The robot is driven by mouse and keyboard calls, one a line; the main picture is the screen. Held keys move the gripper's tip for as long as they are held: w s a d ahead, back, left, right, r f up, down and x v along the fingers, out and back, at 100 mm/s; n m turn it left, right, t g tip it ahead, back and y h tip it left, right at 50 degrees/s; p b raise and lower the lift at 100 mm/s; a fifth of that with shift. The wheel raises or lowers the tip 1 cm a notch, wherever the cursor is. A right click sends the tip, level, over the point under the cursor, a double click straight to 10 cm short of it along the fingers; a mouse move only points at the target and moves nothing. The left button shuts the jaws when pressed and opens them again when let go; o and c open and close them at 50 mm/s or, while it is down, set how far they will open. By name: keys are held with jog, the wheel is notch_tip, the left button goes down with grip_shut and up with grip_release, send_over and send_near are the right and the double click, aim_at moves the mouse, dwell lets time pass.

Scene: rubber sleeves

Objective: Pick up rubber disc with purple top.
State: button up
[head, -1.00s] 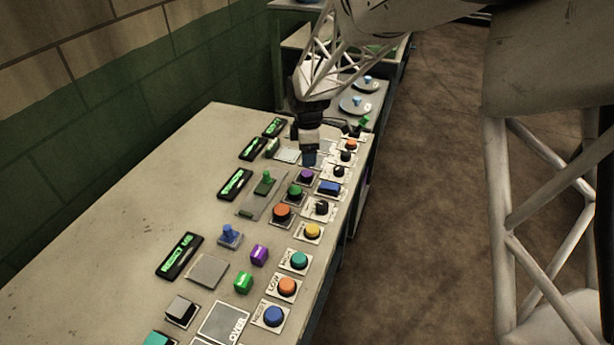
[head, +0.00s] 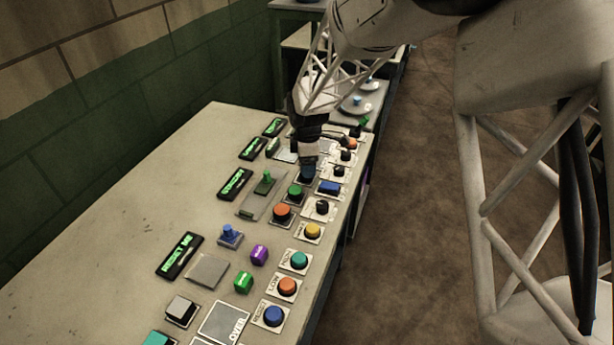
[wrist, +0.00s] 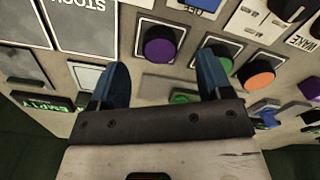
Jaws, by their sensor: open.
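The rubber disc with the purple top (wrist: 160,44) sits on a white-edged square plate on the panel in the wrist view. My gripper (wrist: 165,80) is open, with one blue finger on each side of the disc's line and the disc a little beyond the fingertips, between them in the picture. Nothing is held. In the head view my gripper (head: 308,172) is low over the far part of the bench and hides the purple disc.
Black knobs line the right edge. Black displays (head: 235,184) lie to the left. The bench's left side (head: 130,205) is clear.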

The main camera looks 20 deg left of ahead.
jog(key=shift+f, duration=1.8)
jog(key=c, duration=1)
jog(key=shift+r, duration=0.2)
jog(key=shift+r, duration=0.5)
notch_tip(320, 180, up, 2)
jog(key=shift+r, duration=0.1)
jog(key=s+d, duration=0.3)
jog(key=s, duration=0.1)
jog(key=s+d+r, duration=0.1)
jog(key=s+d, duration=0.2)
jog(key=s, duration=0.1)
jog(key=s+d, duration=0.3)
jog(key=s, duration=0.2)
jog(key=shift+r, duration=0.2)
